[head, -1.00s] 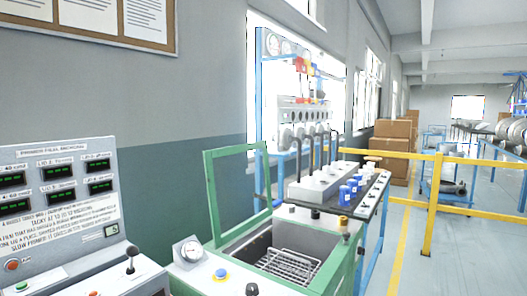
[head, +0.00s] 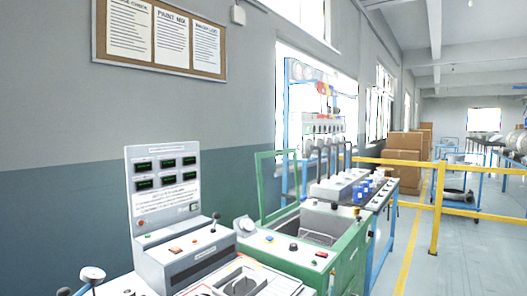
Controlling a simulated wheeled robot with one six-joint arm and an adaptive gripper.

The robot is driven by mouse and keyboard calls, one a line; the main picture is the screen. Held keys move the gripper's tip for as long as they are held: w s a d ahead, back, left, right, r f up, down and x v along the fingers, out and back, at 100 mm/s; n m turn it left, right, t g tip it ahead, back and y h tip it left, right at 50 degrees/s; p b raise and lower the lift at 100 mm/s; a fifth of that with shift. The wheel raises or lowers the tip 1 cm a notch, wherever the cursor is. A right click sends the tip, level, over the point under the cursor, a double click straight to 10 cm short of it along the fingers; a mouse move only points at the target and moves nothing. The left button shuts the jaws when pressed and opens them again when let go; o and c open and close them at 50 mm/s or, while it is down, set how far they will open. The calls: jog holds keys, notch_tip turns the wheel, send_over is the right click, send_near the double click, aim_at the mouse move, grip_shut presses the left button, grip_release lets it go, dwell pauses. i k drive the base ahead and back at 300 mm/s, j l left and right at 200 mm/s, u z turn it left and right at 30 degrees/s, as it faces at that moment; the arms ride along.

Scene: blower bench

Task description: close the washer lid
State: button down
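The washer (head: 343,262) is a green cabinet right of the middle of the head view, with a grey open tub and a wire basket (head: 318,238) inside. Its lid (head: 259,188) is a green frame with a clear middle. The lid stands upright at the left rear of the tub, so the washer is open. A pale top panel with a gauge (head: 245,227) and several buttons is at the washer's near end. My gripper is not in view.
A control console (head: 165,200) with several displays stands left of the washer. Beyond the washer is a blue-framed bench (head: 379,210) with blue caps. A yellow rail (head: 480,214) crosses at the right. Grey floor (head: 400,272) is free between the washer and rail.

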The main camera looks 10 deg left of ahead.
aim_at(265, 221)
jog(key=i+l+u, duration=0.1)
jog(key=u, duration=1.9)
jog(key=l+u, duration=0.2)
jog(key=l, duration=2.45)
